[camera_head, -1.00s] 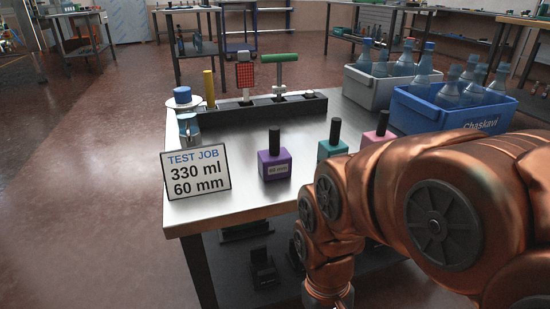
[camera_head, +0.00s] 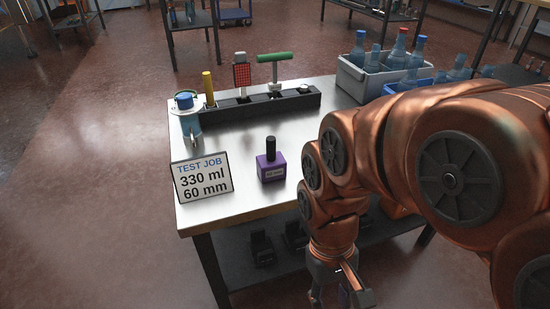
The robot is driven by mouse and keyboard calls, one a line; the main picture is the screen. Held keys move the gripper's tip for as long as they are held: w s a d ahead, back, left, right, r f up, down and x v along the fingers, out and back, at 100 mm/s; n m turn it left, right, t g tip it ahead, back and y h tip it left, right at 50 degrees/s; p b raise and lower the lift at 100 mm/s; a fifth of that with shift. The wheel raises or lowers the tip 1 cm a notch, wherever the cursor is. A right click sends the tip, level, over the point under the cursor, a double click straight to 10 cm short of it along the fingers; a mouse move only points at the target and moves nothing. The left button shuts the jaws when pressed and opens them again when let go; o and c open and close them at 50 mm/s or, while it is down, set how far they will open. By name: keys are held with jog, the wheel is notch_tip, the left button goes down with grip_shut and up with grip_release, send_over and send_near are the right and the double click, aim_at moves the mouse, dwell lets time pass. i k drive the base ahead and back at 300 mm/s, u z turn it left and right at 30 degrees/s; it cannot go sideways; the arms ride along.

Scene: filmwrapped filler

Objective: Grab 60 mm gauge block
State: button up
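The 60 mm gauge block (camera_head: 271,168) is a purple block with a black handle on top and a small label on its front. It stands upright on the steel table (camera_head: 232,204), right of the test job sign (camera_head: 202,178). My gripper (camera_head: 340,294) hangs at the bottom of the view, in front of and below the table's front edge, well apart from the block. Its fingertips are partly cut off by the picture edge, so its opening is unclear.
A black rack (camera_head: 260,106) with upright tools runs along the table's back. A blue and white item (camera_head: 190,118) stands at the back left. My arm covers the table's right side.

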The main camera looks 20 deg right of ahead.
aim_at(272, 166)
jog(key=z, duration=1.2)
jog(key=k, duration=1)
jog(key=u, duration=1.4)
jog(key=i, duration=0.5)
